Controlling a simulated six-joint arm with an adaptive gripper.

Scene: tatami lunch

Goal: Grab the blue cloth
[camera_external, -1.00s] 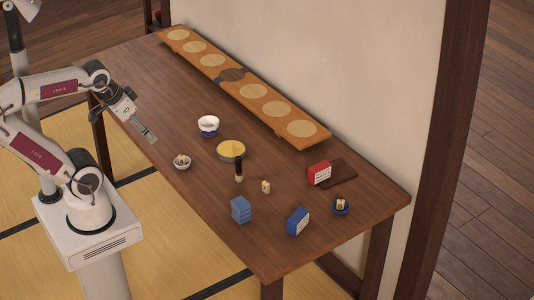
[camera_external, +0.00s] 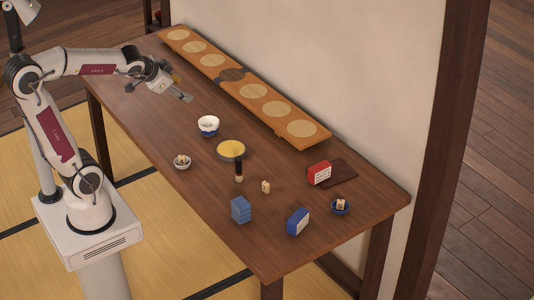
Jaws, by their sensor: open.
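A blue block-like bundle with pale lines (camera_external: 240,209), which looks like the folded blue cloth, stands near the front edge of the table. My gripper (camera_external: 186,97) is open and empty, above the back left part of the table, near the long wooden board. It is well away from the blue cloth, up and to the left of it in the picture. The small gap between the fingertips is hard to make out at this size.
A blue box with a white label (camera_external: 298,221) stands right of the cloth. A dark upright bottle (camera_external: 239,170), yellow-topped bowl (camera_external: 231,149), white-and-blue bowl (camera_external: 208,125) and red box (camera_external: 319,173) are behind it. A long board (camera_external: 270,108) lines the wall.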

